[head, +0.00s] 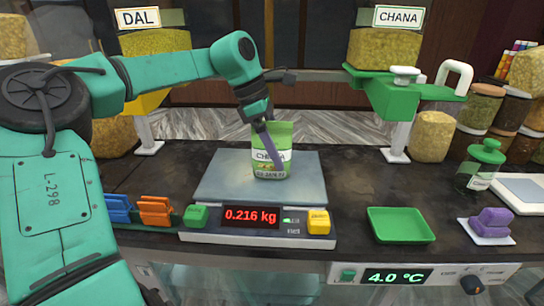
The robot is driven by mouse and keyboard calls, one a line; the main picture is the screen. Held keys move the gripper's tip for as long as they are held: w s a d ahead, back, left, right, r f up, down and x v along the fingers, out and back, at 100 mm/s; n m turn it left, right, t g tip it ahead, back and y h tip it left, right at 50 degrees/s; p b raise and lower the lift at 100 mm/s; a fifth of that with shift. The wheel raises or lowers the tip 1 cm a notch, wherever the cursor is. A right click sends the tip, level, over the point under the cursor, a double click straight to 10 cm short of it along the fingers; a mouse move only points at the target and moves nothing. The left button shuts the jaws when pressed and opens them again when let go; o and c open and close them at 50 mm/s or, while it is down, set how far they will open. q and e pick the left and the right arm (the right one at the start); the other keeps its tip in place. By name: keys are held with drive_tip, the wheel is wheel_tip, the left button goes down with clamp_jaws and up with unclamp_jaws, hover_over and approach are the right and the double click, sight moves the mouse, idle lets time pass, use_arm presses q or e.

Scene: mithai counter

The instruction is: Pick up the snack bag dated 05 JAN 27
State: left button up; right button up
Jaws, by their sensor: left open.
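A green and white snack bag (283,161) stands upright on the scale's grey plate (223,178). Its label is partly covered by my gripper; a small date line near its bottom looks like 05 JAN 27 but is blurred. My left gripper (270,150) comes down from above, with a purple-grey finger crossing the front left of the bag. It is open; I cannot tell whether the finger touches the bag, and the other finger is not clearly seen. My right gripper is out of view.
The scale display (251,216) reads 0.216 kg. An empty green tray (401,225), a purple clip-like object (492,222) and a green-lidded jar (480,167) stand to the right. Orange (155,210) and blue (119,208) clip-like objects lie left. DAL and CHANA dispensers stand behind.

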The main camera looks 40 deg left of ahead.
use_arm(q)
drive_tip(key=shift+a, duration=0.15)
drive_tip(key=c, duration=1.3)
drive_tip(key=shift+c, duration=1.3)
